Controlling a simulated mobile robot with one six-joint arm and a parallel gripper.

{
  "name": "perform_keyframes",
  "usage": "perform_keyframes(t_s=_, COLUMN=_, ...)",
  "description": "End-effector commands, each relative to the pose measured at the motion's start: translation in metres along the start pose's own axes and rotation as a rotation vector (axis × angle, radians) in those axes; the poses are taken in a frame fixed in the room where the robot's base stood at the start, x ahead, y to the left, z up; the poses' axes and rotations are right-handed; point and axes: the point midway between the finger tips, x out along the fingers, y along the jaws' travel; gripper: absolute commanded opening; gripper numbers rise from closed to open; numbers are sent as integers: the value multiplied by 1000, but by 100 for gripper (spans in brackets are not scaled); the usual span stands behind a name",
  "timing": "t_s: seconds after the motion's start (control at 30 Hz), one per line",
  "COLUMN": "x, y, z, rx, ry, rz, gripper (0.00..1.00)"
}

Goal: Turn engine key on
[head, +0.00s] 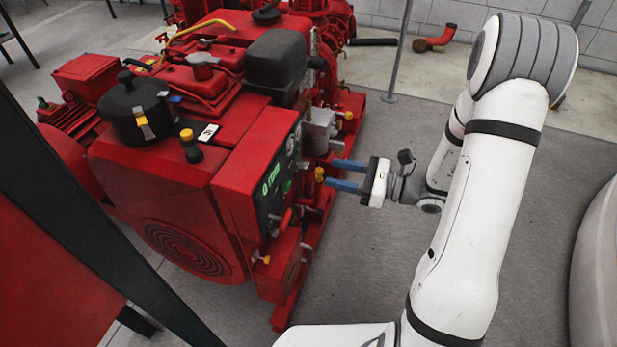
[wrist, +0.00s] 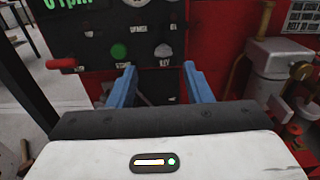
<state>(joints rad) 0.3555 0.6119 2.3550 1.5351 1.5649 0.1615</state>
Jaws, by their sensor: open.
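The engine's control panel (head: 272,188) is a dark face on the right side of the red engine. In the wrist view the panel (wrist: 88,40) fills the upper middle. A small pale round key switch (wrist: 163,50), with a label below that seems to read KEY, sits between the fingertips in the picture. My gripper (head: 331,172) has two blue fingers, apart and empty, pointing at the panel. In the wrist view my gripper (wrist: 160,67) frames the key switch from the near side, with no clear contact. The key's turned position is too small to tell.
A green button (wrist: 118,52) is left of the key switch. A red lever (wrist: 77,94) sticks out at the panel's lower left. A grey box with pipes (wrist: 275,60) stands to the right. Open floor (head: 350,270) lies right of the engine.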

Motion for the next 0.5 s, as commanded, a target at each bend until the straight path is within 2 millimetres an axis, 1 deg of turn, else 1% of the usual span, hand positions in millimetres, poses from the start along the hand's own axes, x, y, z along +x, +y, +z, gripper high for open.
perform_keyframes(t_s=0.03, x=0, y=-3, z=-6, rx=10, ry=-8, rz=-14, gripper=45)
perform_keyframes(t_s=0.17, x=9, y=-5, z=-7, rx=15, ry=-14, rz=-24, gripper=45)
perform_keyframes(t_s=0.5, x=59, y=-6, z=-6, rx=12, ry=-13, rz=-22, gripper=45)
